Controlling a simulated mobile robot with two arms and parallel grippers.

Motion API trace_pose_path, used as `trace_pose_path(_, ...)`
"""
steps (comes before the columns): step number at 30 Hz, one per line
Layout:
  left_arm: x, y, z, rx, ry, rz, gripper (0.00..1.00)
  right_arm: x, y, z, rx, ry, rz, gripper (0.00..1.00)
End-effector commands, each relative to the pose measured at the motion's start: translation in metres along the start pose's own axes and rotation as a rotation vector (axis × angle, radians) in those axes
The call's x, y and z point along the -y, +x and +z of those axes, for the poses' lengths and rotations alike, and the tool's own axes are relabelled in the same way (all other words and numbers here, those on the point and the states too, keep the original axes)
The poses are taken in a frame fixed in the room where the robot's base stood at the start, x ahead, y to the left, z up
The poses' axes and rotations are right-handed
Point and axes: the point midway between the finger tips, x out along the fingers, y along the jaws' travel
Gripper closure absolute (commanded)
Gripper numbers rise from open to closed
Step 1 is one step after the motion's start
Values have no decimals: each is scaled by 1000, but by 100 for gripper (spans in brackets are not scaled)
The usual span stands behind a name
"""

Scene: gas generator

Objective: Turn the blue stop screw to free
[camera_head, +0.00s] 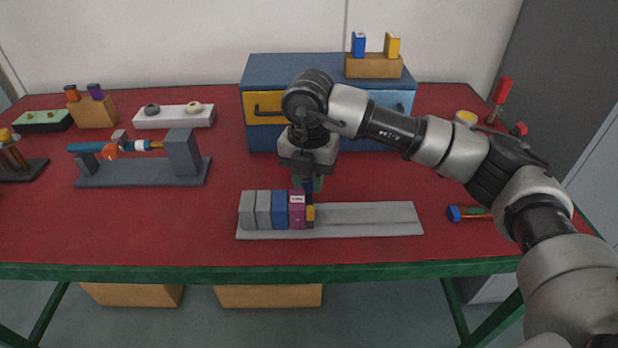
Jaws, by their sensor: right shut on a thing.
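A grey rail (370,218) lies near the front of the red table. At its left part stand two grey blocks, a blue block (280,210) and a magenta block (297,213) with a white label. Beside the magenta block is a small dark stop with a yellow part (310,213). The blue stop screw (309,187) shows as a small dark blue bit at its top, mostly hidden by the fingers. My right gripper (306,184) points down and is shut on it. The screw's turn position cannot be read. My left gripper is out of view.
Behind stands a blue drawer cabinet (290,70) with a yellow drawer. A grey fixture (182,155) with an orange and blue shaft is at left. A blue and orange tool (456,214) lies at right. The rail's right part is empty.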

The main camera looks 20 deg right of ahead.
Motion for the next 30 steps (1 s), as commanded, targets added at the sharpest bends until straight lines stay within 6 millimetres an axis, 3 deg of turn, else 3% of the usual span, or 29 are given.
trace_pose_path(11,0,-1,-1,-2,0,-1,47,0,0,0,1,-6,0,97)
trace_pose_path(12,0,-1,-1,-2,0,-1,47,0,0,0,1,-6,0,72)
trace_pose_path(17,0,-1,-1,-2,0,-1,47,0,0,0,1,-6,0,47)
trace_pose_path(26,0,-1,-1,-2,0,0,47,0,-2,0,1,-6,1,47)
trace_pose_path(30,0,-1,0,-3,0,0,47,0,-16,1,3,-5,2,47)
